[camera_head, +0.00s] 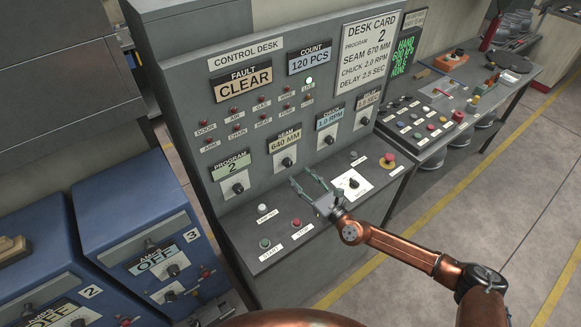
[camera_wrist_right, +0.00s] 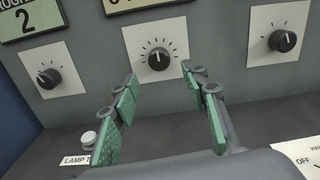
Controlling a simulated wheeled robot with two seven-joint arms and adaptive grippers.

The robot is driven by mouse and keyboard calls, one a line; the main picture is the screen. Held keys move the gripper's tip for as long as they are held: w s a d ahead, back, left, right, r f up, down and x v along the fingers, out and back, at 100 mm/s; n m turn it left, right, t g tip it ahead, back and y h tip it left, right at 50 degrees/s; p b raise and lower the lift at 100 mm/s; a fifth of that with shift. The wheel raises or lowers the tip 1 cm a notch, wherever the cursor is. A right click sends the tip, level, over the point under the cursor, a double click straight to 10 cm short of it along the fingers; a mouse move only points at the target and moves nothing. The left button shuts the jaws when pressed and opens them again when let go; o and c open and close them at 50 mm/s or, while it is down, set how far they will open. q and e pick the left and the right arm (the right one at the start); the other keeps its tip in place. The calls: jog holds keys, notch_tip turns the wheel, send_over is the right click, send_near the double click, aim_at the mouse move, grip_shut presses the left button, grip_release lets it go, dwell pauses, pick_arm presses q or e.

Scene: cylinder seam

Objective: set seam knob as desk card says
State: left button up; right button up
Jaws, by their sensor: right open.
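The desk card (camera_head: 367,52) on the control desk reads program 2, seam 670 MM, chuck 2.0 RPM, delay 2.5 S. The seam display (camera_head: 286,141) reads 640 MM. The seam knob (camera_head: 287,162) is a black dial on a white plate below it. In the right wrist view the seam knob (camera_wrist_right: 158,58) is ahead, between the two fingers, its pointer roughly upward. My right gripper (camera_head: 307,179) is open and empty, in front of the panel and short of the knob; its green-padded fingers (camera_wrist_right: 163,92) do not touch it. My left gripper is not in view.
The program knob (camera_head: 238,188) and chuck knob (camera_head: 329,139) flank the seam knob. The ledge below carries a lamp test button (camera_head: 262,208), start and stop buttons, a hand switch (camera_head: 353,183) and a red mushroom button (camera_head: 388,160). Blue cabinets (camera_head: 140,235) stand at left.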

aim_at(289, 166)
jog(key=x, duration=0.6)
jog(key=shift+w+a, duration=0.1)
jog(key=shift+a, duration=0.05)
jog(key=shift+c, duration=0.7)
jog(key=c, duration=0.9)
jog(key=shift+a, duration=0.1)
grip_shut()
jog(key=shift+b, duration=0.3)
